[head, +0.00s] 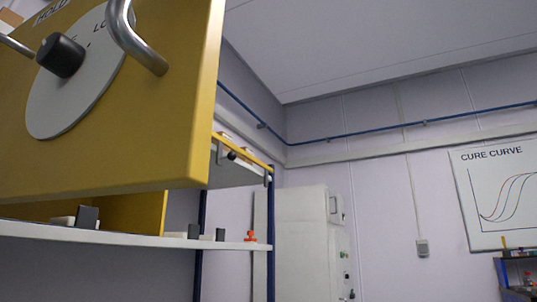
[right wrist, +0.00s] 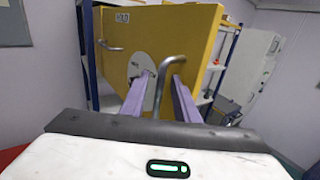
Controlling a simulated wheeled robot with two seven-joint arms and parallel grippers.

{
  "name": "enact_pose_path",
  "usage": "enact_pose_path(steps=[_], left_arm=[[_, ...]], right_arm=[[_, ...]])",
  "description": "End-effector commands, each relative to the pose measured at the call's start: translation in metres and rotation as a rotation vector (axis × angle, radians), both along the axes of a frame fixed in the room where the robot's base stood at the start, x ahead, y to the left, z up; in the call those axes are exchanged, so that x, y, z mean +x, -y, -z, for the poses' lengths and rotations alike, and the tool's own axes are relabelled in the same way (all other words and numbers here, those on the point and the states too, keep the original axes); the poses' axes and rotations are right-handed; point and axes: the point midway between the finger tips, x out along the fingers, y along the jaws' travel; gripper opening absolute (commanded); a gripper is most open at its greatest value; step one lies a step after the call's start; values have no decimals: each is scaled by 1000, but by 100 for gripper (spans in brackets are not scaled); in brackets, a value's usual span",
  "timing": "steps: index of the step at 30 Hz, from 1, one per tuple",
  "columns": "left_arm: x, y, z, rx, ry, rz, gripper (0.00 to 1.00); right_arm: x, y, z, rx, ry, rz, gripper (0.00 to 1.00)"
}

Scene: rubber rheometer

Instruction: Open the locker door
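The yellow locker door (head: 130,125) fills the upper left of the head view and stands upright in the right wrist view (right wrist: 200,32). It carries a round pale dial plate (head: 50,108) with a black knob (head: 60,55). A curved metal handle (head: 140,45) is on the door, right of the knob; it also shows in the right wrist view (right wrist: 168,66). My right gripper (right wrist: 162,80) points at the door with its two lavender fingers apart. The handle appears between them, but contact cannot be told. My left gripper is in neither view. I cannot tell whether the door is ajar.
Another metal handle (right wrist: 109,46) sits at the door's left. A white shelf (head: 120,239) with small dark and pale items lies below the door. Blue shelf posts (head: 271,235) and a pale cabinet (head: 303,240) stand beyond to the right. A cure curve poster (head: 505,195) hangs on the wall.

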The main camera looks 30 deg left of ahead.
Motion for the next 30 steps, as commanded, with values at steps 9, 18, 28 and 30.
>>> enact_pose_path(steps=[9, 18, 28, 30], left_arm=[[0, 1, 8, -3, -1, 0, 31], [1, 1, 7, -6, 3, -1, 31], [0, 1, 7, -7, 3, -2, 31], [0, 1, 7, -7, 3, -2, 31]], right_arm=[[-23, 47, 0, 4, 2, 1, 28], [-44, 86, -1, 4, 2, 0, 28], [-47, 92, 0, 2, 1, -1, 28], [-47, 92, -1, 2, 1, -1, 28]])
